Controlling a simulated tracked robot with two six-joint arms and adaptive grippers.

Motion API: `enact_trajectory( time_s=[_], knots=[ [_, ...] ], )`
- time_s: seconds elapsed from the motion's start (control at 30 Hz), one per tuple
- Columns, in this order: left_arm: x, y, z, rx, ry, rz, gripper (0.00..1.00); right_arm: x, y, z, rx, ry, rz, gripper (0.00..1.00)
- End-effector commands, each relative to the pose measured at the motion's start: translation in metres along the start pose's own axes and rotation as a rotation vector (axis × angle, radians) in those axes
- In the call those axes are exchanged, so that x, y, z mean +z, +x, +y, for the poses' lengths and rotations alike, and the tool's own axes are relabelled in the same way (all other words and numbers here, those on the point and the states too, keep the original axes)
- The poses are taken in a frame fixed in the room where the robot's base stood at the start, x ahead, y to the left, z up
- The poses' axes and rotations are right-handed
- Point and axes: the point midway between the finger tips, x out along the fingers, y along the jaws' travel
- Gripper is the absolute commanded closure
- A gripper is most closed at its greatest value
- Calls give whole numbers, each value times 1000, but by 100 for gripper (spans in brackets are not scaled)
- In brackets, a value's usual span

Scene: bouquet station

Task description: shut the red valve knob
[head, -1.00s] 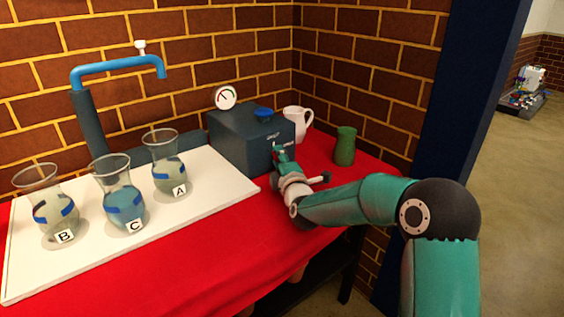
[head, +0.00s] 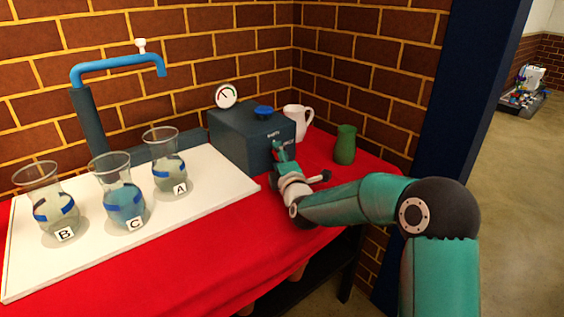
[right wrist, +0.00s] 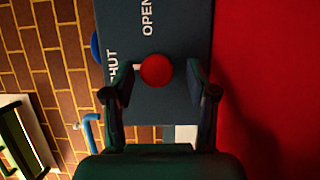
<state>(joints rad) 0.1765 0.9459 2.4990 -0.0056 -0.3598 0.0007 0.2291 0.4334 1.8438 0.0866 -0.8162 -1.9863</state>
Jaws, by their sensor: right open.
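The red valve knob (right wrist: 156,70) sits on the dark blue-grey box (right wrist: 178,25) in the right wrist view. My right gripper (right wrist: 161,77) is open, with one finger on each side of the knob and gaps visible between. A small pale mark shows at the knob's left side; I cannot tell whether it is a pointer. The white word OPEN is above the knob and SHUT is to its left, partly covered by a finger. In the head view my right gripper (head: 281,152) is at the front of the box (head: 233,138), and the knob is hidden. My left gripper is out of view.
A blue cap (head: 263,112) and a round gauge (head: 226,96) are at the box top. A white pitcher (head: 297,121) and a green vase (head: 345,145) stand right of the box. Several labelled glass vases stand on the white board (head: 222,183) at left, below a blue spout (head: 118,67).

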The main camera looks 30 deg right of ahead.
Motion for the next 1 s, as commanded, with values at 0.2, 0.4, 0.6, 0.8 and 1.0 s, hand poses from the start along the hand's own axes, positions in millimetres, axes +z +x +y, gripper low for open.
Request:
enact_trajectory(
  time_s=[0.2,0.4,0.6,0.8,1.0],
  knots=[
    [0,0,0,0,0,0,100,0,-16,1,0,1,-1,43],
    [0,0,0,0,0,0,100,0,-51,0,-1,0,1,43],
    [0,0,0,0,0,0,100,-1,-90,-1,-2,0,2,43],
    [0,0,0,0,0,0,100,-1,-114,-2,-3,0,2,43],
    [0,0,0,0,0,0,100,-1,-120,-2,-3,0,2,43]
  ],
)
